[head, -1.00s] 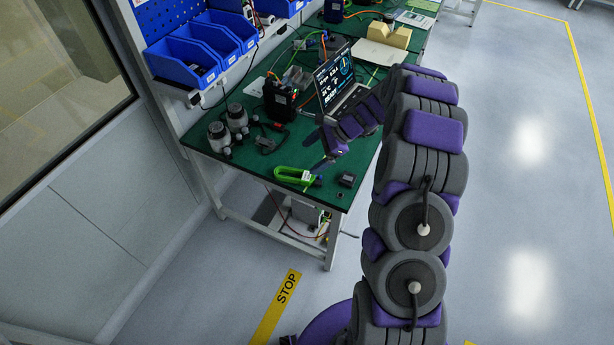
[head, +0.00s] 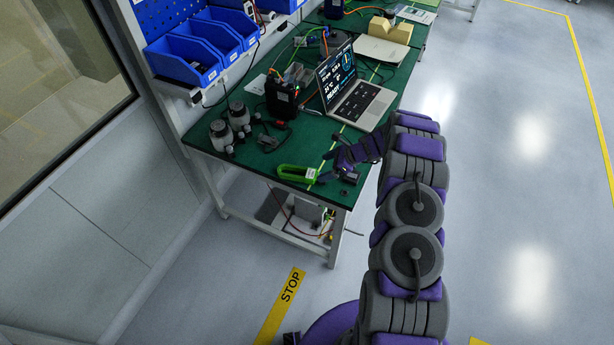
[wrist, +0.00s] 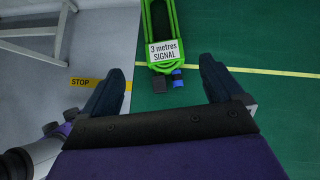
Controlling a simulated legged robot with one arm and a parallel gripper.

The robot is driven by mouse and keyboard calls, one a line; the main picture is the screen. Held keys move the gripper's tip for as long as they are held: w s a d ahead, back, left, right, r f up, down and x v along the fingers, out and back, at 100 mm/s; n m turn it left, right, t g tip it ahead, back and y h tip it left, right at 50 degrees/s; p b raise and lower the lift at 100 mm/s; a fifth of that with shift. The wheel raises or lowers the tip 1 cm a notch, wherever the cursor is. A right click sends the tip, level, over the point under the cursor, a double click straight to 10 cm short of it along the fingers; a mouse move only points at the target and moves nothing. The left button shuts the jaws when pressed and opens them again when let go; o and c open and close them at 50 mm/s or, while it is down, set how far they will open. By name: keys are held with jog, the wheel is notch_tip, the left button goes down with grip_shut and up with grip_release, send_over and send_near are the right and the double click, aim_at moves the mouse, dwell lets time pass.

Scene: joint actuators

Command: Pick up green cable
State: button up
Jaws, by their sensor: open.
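The green cable (head: 296,173) is a bundled loop lying near the front edge of the green workbench (head: 240,168). In the wrist view the cable (wrist: 160,25) carries a white label reading "3 metres SIGNAL", with dark and blue connector ends below it. My gripper (head: 328,167) is just right of the cable in the head view. In the wrist view my gripper (wrist: 158,82) is open, its dark fingers on either side of the connector ends, with nothing held. Whether the fingers are at the cable's height, I cannot tell.
A small dark block (head: 350,178) lies by the bench corner, close to my gripper. An open laptop (head: 355,98), a black device (head: 281,97) and grey actuators (head: 222,135) stand farther back. Open floor (head: 530,220) lies to the right.

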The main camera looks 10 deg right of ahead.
aim_at(308, 173)
jog(key=x, duration=0.4)
jog(key=shift+a, duration=0.45)
jog(key=f, duration=0.1)
jog(key=w+a+f+b, duration=0.1)
jog(key=w+f, duration=0.1)
jog(key=shift+a+f, duration=0.15)
jog(key=shift+a, duration=0.2)
jog(key=shift+a+f+b, duration=0.25)
jog(key=shift+b, duration=0.05)
jog(key=shift+w+a, duration=0.1)
jog(key=shift+a, duration=0.1)
jog(key=c, duration=1.2)
